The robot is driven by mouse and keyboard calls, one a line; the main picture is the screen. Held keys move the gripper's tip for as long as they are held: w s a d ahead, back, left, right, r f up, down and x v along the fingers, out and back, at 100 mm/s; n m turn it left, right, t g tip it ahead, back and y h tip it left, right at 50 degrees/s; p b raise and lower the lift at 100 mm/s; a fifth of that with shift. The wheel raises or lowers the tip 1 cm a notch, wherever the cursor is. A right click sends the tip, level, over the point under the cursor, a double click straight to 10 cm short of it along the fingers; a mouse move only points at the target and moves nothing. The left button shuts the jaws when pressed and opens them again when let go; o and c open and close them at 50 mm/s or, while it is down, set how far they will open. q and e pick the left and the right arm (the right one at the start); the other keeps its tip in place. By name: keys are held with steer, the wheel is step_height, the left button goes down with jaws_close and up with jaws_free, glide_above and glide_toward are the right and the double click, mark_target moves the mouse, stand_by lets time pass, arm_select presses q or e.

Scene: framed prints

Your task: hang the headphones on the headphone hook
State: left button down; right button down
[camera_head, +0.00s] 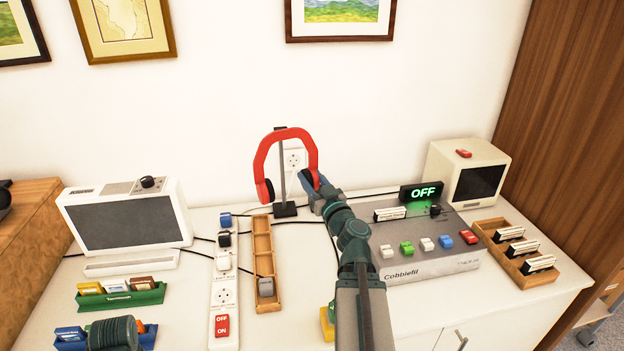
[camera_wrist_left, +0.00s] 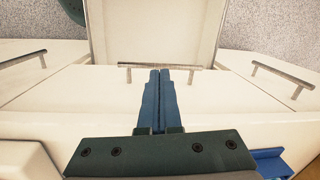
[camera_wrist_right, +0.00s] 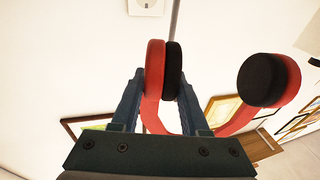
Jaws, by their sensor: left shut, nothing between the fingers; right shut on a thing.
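The red headphones (camera_head: 261,160) with black ear pads are held upright, band uppermost, before the headphone hook (camera_head: 282,165). The hook is a thin grey post with a dark base (camera_head: 285,210) and a dark top. The band crosses the post just below its top; I cannot tell whether they touch. My right gripper (camera_head: 317,192) is shut on the right-hand ear cup. In the right wrist view that red cup (camera_wrist_right: 154,75) sits between the fingers, and the other cup (camera_wrist_right: 268,82) hangs free. My left gripper (camera_wrist_left: 160,73) is shut and empty over the cabinet front.
A power strip (camera_head: 223,295) and a wooden tray (camera_head: 264,245) lie in front of the hook. A grey console (camera_head: 430,262) with coloured switches stands right, a white monitor-like box (camera_head: 130,226) left. Cables run along the back. Framed prints (camera_head: 340,18) hang above.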

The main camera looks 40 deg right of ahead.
steer(key=shift+w, duration=0.15)
steer(key=w+d+f+b, duration=0.3)
steer(key=w+d, duration=0.2)
steer(key=w, duration=0.5)
steer(key=shift+d+f, duration=0.15)
steer(key=shift+d, duration=0.15)
stand_by(1.3)
steer(key=shift+w, duration=0.1)
stand_by(0.4)
steer(key=shift+c, duration=1.6)
jaws_free()
steer(key=b+v, duration=0.2)
steer(key=v, duration=1.1)
steer(key=shift+s, duration=0.4)
